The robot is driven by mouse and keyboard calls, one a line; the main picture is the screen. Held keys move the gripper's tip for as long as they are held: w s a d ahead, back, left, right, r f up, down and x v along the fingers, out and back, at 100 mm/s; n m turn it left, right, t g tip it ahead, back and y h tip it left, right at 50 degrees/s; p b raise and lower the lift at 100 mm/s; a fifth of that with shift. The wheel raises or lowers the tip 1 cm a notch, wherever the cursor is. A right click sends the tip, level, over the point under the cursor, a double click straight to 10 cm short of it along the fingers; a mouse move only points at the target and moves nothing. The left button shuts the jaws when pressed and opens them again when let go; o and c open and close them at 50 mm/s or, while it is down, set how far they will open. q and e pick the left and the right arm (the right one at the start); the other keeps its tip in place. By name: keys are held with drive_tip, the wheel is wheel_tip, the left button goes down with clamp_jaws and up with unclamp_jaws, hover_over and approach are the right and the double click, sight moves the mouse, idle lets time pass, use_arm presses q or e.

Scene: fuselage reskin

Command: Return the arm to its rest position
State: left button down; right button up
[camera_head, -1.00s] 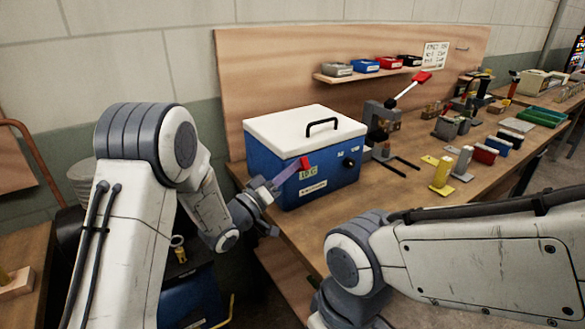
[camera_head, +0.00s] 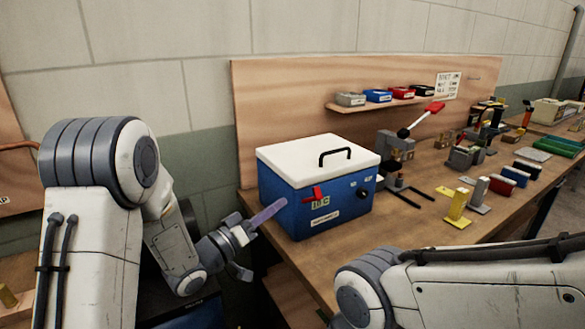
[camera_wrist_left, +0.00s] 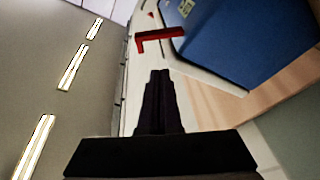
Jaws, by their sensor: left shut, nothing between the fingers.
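My left gripper (camera_head: 280,203) is in front of the left side of the blue box with the white lid (camera_head: 318,155), apart from the red latch handle (camera_head: 315,194) on the box's front. Its fingers are together with nothing between them. In the left wrist view the shut fingers (camera_wrist_left: 160,75) point toward the red handle (camera_wrist_left: 160,38), with a gap between, and the blue box (camera_wrist_left: 230,40) is at the upper right. My right arm crosses the lower right of the head view; its gripper is out of frame.
The wooden bench (camera_head: 405,230) holds a lever press (camera_head: 395,145), a yellow block stand (camera_head: 457,205) and several small coloured blocks to the right. A shelf (camera_head: 385,103) with several small bins is on the back panel. The bench front beside the box is clear.

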use_arm(q)
drive_tip(key=s+d+f+m+g+y+p, duration=0.25)
drive_tip(key=s+d+g+y, duration=0.2)
drive_tip(key=y, duration=0.45)
drive_tip(key=s+a+m+g+y+p, duration=0.1)
drive_tip(key=s+g, duration=0.4)
drive_tip(key=s, duration=0.9)
drive_tip(key=s+a+m+g+y+p, duration=0.1)
drive_tip(key=s+g, duration=0.4)
drive_tip(key=s, duration=0.9)
drive_tip(key=shift+s+a+f+m+y+p, duration=0.25)
drive_tip(key=shift+a+m+y+p, duration=0.15)
drive_tip(key=shift+m+y, duration=0.35)
use_arm(e)
wheel_tip(320, 180, up, 6)
drive_tip(key=shift+f, duration=0.25)
use_arm(q)
drive_tip(key=shift+w, duration=0.1)
use_arm(e)
drive_tip(key=c, duration=0.4)
use_arm(q)
drive_tip(key=shift+d, duration=0.2)
use_arm(e)
drive_tip(key=shift+d, duration=0.15)
